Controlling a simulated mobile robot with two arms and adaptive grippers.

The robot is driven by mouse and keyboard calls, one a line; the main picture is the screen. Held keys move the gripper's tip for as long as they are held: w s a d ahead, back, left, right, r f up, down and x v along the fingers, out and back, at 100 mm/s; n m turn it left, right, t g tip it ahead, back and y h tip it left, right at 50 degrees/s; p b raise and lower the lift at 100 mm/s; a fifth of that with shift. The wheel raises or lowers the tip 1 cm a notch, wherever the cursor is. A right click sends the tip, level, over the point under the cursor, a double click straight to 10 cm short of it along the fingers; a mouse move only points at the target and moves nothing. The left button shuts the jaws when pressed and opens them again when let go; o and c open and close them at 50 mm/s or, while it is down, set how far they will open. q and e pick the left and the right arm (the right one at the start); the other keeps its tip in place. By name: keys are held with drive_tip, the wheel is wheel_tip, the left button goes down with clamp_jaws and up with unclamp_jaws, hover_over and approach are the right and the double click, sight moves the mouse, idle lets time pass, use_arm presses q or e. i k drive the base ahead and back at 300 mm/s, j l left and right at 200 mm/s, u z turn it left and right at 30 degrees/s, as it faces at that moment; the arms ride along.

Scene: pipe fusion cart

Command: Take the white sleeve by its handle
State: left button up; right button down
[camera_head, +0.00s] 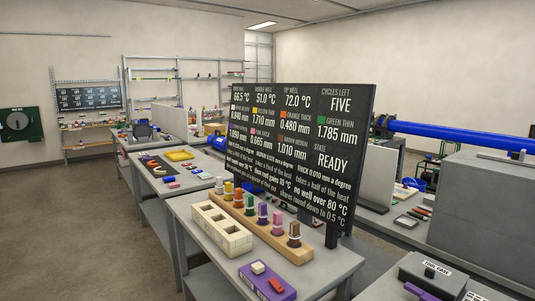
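The white sleeve (219,185) appears to be the pale piece standing upright at the far left end of a wooden rack (290,252) on the near table. It is small in this view, and I cannot make out its handle clearly. Beside it in the same row stand a yellow sleeve (228,188), a green sleeve (250,205), a purple sleeve (262,213), a pink sleeve (278,224) and a brown sleeve (294,236). Neither of my grippers is in view.
A cream block with square wells (238,240) sits in front of the rack. A purple tray (255,281) holding small pieces lies at the near edge. A dark display board (352,130) stands behind the rack. Open floor (90,230) lies to the left.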

sight(220, 186)
drive_tip(key=i+j+z, duration=0.1)
drive_tip(key=i+j, duration=0.7)
drive_tip(key=i+j+z, duration=0.15)
drive_tip(key=i+j, duration=0.25)
drive_tip(key=j, duration=0.2)
drive_tip(key=i+j, duration=0.35)
drive_tip(key=j, duration=0.15)
drive_tip(key=z, duration=0.7)
drive_tip(key=j+z, duration=0.9)
drive_tip(key=k+j+z, duration=0.15)
drive_tip(key=j+z, duration=0.3)
drive_tip(key=j, duration=0.15)
